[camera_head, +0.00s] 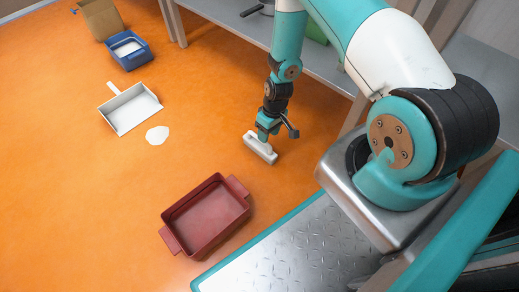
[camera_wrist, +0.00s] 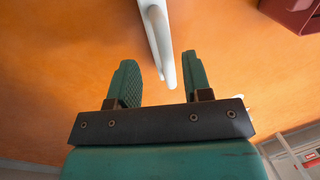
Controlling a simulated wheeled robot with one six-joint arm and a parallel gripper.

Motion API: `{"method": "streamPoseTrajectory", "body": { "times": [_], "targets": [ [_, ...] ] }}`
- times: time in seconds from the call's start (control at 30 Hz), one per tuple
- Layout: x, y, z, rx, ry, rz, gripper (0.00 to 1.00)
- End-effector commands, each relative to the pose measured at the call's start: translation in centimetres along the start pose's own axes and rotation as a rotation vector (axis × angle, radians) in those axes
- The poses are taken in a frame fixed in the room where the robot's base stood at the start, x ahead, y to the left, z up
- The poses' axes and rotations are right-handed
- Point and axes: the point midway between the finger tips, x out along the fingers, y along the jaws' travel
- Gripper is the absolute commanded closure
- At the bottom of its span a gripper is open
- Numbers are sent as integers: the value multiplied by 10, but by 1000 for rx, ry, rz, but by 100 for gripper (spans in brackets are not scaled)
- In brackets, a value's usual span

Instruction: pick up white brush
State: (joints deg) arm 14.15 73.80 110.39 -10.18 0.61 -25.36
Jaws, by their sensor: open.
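The white brush (camera_head: 260,148) lies on the orange floor in the head view, below my arm's end. In the wrist view the white brush (camera_wrist: 157,32) shows at the top, and its narrow part points down between my fingers. My gripper (camera_head: 268,132) is right at the brush in the head view. In the wrist view my gripper (camera_wrist: 160,78) has its two green fingers apart, with the brush's narrow end in or just beyond the gap. I cannot tell whether either finger touches it.
A red tray (camera_head: 169,243) with two handles stands on the floor at the front. A white dustpan (camera_head: 117,117) lies left of a white spill (camera_head: 157,135). A blue container (camera_head: 129,63) and a cardboard box (camera_head: 103,20) stand farther back. A grey table (camera_head: 229,28) borders the floor behind my arm.

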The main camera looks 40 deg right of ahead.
Motion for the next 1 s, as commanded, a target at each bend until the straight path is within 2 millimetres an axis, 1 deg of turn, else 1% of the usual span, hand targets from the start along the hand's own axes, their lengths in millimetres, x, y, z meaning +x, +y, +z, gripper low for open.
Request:
{"method": "streamPoseTrajectory", "body": {
  "times": [0.27, 0.33, 0.43, 0.63, 0.67, 0.7, 0.77, 0.8, 0.83, 1.0],
  "targets": [
    [36, -4, -8, -2, 0, 0, 55],
    [47, -4, -7, -1, -1, -1, 55],
    [51, -5, -8, 0, 1, 0, 55],
    [49, -5, -7, 0, 1, 0, 55],
    [49, -5, -7, 0, 1, 0, 62],
    [49, -5, -7, 0, 1, 0, 71],
    [49, -5, -7, 0, 1, 0, 85],
    [49, -5, -7, 0, 1, 0, 94],
    [49, -5, -7, 0, 1, 0, 100],
    [49, -5, -7, 0, 1, 0, 100]
  ]
}}
